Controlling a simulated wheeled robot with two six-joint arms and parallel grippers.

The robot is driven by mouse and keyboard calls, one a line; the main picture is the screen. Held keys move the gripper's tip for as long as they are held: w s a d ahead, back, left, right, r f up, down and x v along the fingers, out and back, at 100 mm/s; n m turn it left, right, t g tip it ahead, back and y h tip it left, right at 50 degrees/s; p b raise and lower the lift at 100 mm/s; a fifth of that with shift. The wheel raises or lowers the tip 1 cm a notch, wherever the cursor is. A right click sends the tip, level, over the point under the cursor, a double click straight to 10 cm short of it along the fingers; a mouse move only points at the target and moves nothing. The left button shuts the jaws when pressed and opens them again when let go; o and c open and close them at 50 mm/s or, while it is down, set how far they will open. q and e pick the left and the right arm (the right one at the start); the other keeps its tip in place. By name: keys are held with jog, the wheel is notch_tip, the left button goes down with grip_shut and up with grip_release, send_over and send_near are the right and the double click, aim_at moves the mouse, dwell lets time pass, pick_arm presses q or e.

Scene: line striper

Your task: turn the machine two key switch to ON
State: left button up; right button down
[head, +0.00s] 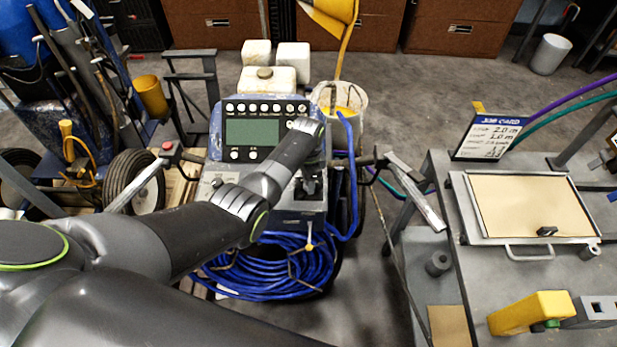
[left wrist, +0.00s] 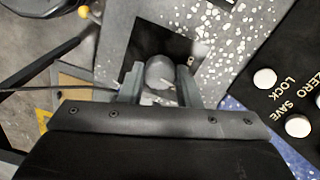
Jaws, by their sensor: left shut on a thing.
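The machine (head: 213,135) stands in the middle of the head view, with a blue and dark console, a green-grey screen (head: 252,132) and rows of white buttons. My left gripper (head: 310,188) reaches down to the right side of its speckled grey panel. In the left wrist view, my left gripper (left wrist: 160,88) is shut on a rounded grey knob, the key switch (left wrist: 160,71), which stands on a black plate (left wrist: 187,45). The plate's lettering is mostly hidden, so I cannot read the switch position. My right gripper is in neither view.
White buttons (left wrist: 265,78) marked LOCK and SAVE lie close to the left gripper. Handlebars (head: 415,185) flank the console, and a coiled blue hose (head: 270,268) hangs below. A grey bench (head: 440,180) with a job card (head: 490,136) and a framed board (head: 530,205) stands at right.

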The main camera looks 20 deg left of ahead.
pick_arm(q)
jog(key=shift+w+d+m+p, duration=0.1)
jog(key=shift+m+p, duration=0.4)
jog(key=shift+m, duration=1.4)
jog(key=o, duration=1)
jog(key=shift+c, duration=0.2)
jog(key=shift+r, duration=0.15)
jog(key=shift+r, duration=0.3)
notch_tip(320, 180, up, 17)
jog(key=shift+w+f, duration=0.2)
jog(key=shift+f, duration=0.15)
